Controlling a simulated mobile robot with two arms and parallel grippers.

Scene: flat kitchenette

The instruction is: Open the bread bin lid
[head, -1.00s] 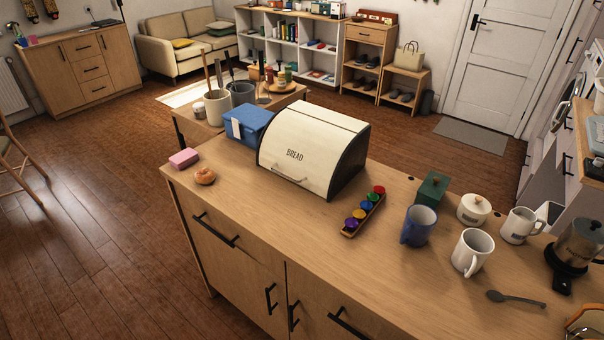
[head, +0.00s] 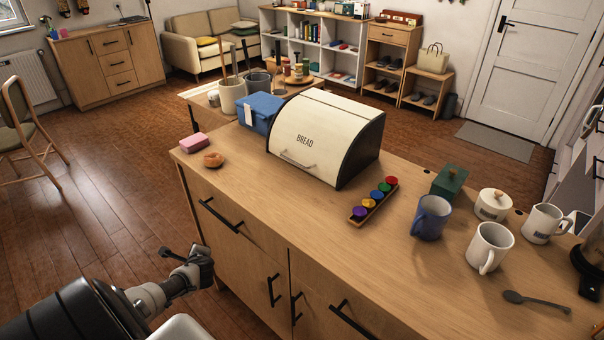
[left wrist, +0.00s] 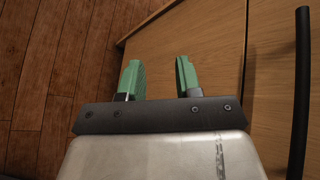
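The bread bin (head: 325,135) stands on the wooden counter, cream-coloured with black sides and the word BREAD on its front. Its lid (head: 318,122) is shut, with a metal handle (head: 297,163) low on the front. My left arm comes in from the lower left of the head view. My left gripper (head: 190,262) is in front of the counter, below its top, well apart from the bin. In the left wrist view its green fingertips (left wrist: 160,76) are spread with nothing between them, near the cabinet front. My right gripper is not in view.
A bagel (head: 213,160) and a pink sponge (head: 193,143) lie left of the bin. A blue box (head: 261,111) stands behind it. A rack of coloured pods (head: 374,201) and a blue mug (head: 430,218) are to the right. Cabinet handles (head: 219,215) stick out from the counter front.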

